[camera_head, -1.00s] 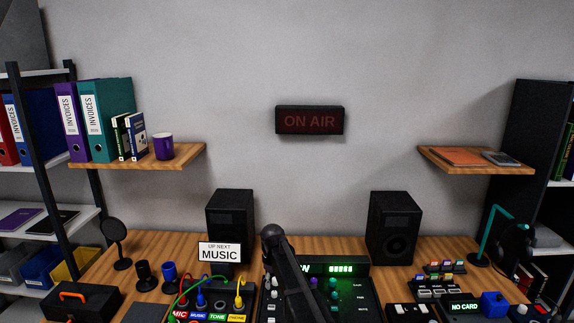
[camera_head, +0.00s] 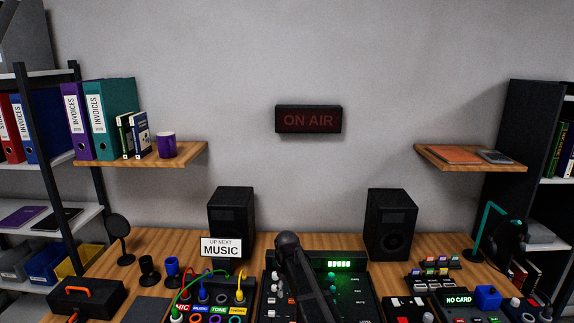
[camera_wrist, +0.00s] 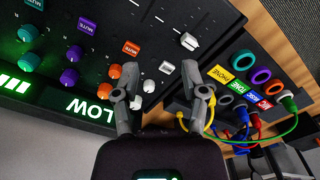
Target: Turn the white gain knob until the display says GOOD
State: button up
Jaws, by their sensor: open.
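The black mixer (camera_wrist: 162,15) has a display (camera_wrist: 75,102) reading LOW in the wrist view, with lit green bars beside it. My gripper (camera_wrist: 160,95) is open, its two fingers spread over the mixer's display-side edge. A white knob (camera_wrist: 135,103), the one of its column nearest the display and seemingly the gain knob, lies between the fingers, close to the left one. A second white knob (camera_wrist: 148,86) is just above it. Neither is gripped. In the head view the white knob (camera_head: 279,276) shows left of my arm, which hides the display's word; the bars (camera_head: 340,264) show.
Orange knobs (camera_wrist: 112,88) lie just left of the left finger. A patch panel (camera_wrist: 225,85) with coloured cables is beside the right finger, a yellow cable (camera_wrist: 210,110) very close to it. Speakers (camera_head: 391,225) and an UP NEXT MUSIC sign (camera_head: 221,248) stand behind.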

jog(key=s+d+m, duration=0.3)
jog(key=s+d, duration=0.5)
jog(key=s, duration=0.3)
jog(key=s+d+r+m+p, duration=0.1)
jog(key=s+d+m, duration=0.3)
jog(key=s+d, duration=0.5)
jog(key=shift+s, duration=1.05)
jog(key=shift+w, duration=0.1)
